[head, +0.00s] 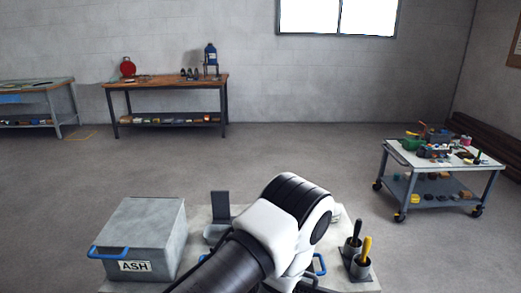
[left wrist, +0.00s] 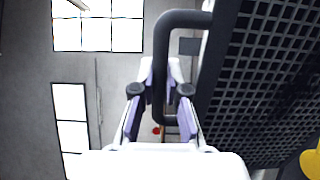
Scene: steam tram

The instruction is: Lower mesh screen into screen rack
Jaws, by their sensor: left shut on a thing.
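The mesh screen (left wrist: 262,85) is a dark perforated panel that fills the right side of the left wrist view. Its black loop handle (left wrist: 185,19) runs down between the fingers of my left gripper (left wrist: 160,88), which is shut on it. In the head view my white and black left arm covers the middle of the bench and hides the gripper and the screen. I cannot pick out the screen rack with certainty; a grey holder with an upright plate (head: 220,205) stands just left of the arm. My right gripper is not in view.
A grey ASH box (head: 145,230) with a blue handle stands on the bench's left. Two cups (head: 357,262) with black and yellow tool handles stand at the right. A wheeled cart (head: 400,160) and a workbench (head: 165,84) stand farther off, with open floor between.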

